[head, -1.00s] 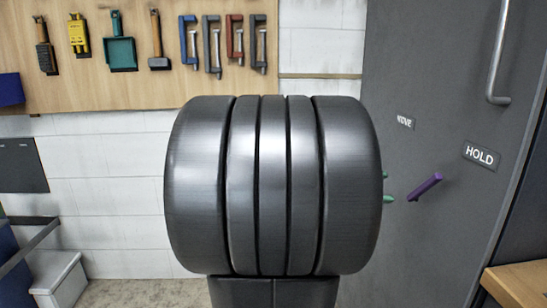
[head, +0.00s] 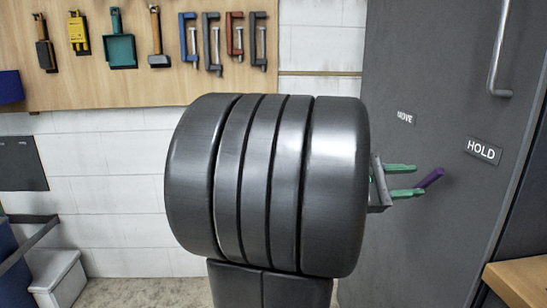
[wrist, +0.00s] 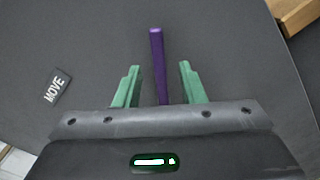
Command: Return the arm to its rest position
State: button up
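My gripper (head: 403,181) shows at the right of my dark, ribbed arm in the head view, with two green fingers pointing right. In the wrist view my gripper (wrist: 157,85) is open, its green fingers apart. A purple bar (wrist: 157,60) stands out from the grey door (wrist: 225,50) and lies between the fingers in the picture, with a gap on each side. The purple bar (head: 432,177) is just past the fingertips in the head view. My arm hides the gripper's base.
The grey door (head: 425,80) carries a MOVE label (head: 405,117), a HOLD label (head: 482,151) and a metal handle (head: 502,50). A wooden tool board (head: 110,90) hangs on the white wall. A wooden ledge (head: 518,283) is at the lower right.

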aim_at(427, 177)
jog(key=d, duration=0.5)
jog(key=shift+w+r+p, duration=0.3)
jog(key=shift+r, duration=0.05)
jog(key=shift+w+a+n+p, duration=0.1)
jog(key=shift+w+n+p, duration=0.25)
jog(key=shift+n+p, duration=0.55)
